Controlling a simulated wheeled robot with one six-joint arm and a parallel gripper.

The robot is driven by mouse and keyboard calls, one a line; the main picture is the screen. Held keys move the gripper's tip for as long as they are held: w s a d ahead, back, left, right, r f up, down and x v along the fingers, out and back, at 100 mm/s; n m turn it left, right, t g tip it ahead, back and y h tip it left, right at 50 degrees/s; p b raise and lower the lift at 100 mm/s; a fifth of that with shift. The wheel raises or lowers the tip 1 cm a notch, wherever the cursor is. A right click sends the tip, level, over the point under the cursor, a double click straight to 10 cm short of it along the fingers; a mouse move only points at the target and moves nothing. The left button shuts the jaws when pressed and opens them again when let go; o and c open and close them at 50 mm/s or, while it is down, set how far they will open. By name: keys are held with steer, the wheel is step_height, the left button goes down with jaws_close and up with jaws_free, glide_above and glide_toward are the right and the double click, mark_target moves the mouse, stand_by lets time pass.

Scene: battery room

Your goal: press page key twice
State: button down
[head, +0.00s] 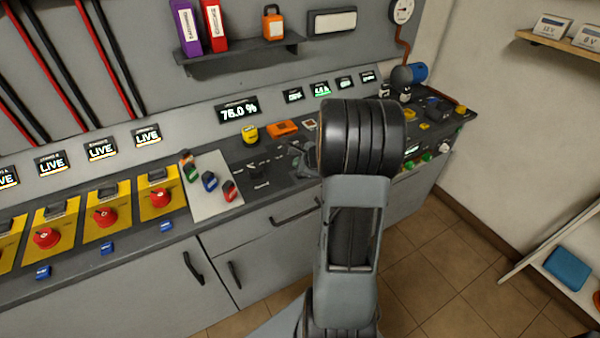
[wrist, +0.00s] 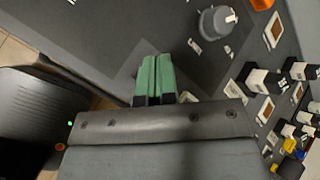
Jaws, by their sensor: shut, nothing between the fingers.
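No key that I can read as the page key shows in either view; small lettering is too blurred to tell. My gripper (wrist: 155,70) is in the wrist view, its two green fingertips together and empty, over the dark grey counter top (wrist: 100,25). I cannot tell whether the tips touch the surface. A small pale part (wrist: 187,97) shows just right of the fingers, mostly hidden by the gripper body. In the head view my arm hides part of the counter. A display reading 76.0 % (head: 238,110) is on the back panel, with several smaller displays (head: 321,89) to its right.
A grey rotary knob (wrist: 216,22) and black-and-white switches (wrist: 265,80) are near the fingers. Red rotary switches on yellow plates (head: 107,217) and coloured padlocks (head: 210,181) stand left. A shelf (head: 238,54) overhangs the counter. Floor (head: 450,250) is clear at right.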

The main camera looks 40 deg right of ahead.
steer(key=shift+r+p, duration=1.65)
steer(key=shift+r, duration=0.6)
stand_by(0.8)
step_height(320, 180, up, 4)
steer(key=shift+f+p, duration=0.1)
steer(key=shift+p, duration=1.15)
step_height(320, 180, down, 9)
steer(key=b, duration=0.8)
stand_by(1.2)
steer(key=shift+f+b, duration=0.35)
steer(key=shift+b, duration=0.25)
